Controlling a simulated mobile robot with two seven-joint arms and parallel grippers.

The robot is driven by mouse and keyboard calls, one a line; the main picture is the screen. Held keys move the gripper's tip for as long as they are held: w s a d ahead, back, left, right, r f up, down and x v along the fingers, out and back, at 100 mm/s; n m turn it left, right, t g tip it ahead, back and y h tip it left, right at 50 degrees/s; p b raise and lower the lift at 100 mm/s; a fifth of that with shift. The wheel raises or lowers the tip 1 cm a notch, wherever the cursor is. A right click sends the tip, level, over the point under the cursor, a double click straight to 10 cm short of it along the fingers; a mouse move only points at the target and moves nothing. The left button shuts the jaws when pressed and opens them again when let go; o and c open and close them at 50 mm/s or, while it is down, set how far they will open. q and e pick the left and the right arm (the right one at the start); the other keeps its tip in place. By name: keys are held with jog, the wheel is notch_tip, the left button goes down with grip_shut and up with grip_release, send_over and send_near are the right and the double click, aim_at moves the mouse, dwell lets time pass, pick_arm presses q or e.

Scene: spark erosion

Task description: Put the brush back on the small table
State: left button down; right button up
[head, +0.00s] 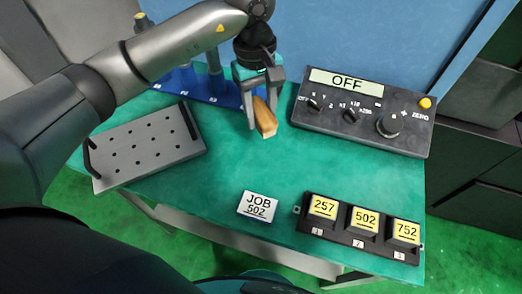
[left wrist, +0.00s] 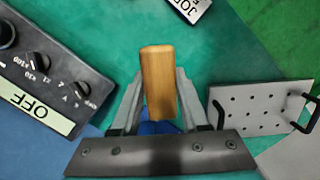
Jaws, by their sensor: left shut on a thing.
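The brush, of which a light wooden block (head: 266,120) shows, is between the fingers of my left gripper (head: 260,110). That gripper is shut on it. The left wrist view also shows the wooden block (left wrist: 159,75) between the two grey fingers (left wrist: 159,95); bristles cannot be made out. The brush is over the green-topped table (head: 225,165), near the front edge of a blue rack; I cannot tell whether it touches anything below. My right gripper is not in view.
The blue rack (head: 222,98) with upright posts is behind the gripper. A control box (head: 365,138) reading OFF stands right. A perforated grey plate (head: 145,150) with handles lies left. A JOB 502 card (head: 258,206) and a numbered block holder (head: 360,245) are in front. The table's middle is clear.

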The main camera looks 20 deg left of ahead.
aim_at(262, 160)
pick_arm(q)
notch_tip(262, 160, down, 15)
jog(key=shift+r+b, duration=0.1)
jog(key=shift+b, duration=0.25)
jog(key=shift+f, duration=0.2)
jog(key=shift+c, duration=2.1)
grip_release()
jog(key=shift+r, duration=0.1)
jog(key=r, duration=0.4)
jog(key=w+a+r, duration=0.1)
jog(key=r, duration=0.7)
jog(key=shift+w+a, duration=0.15)
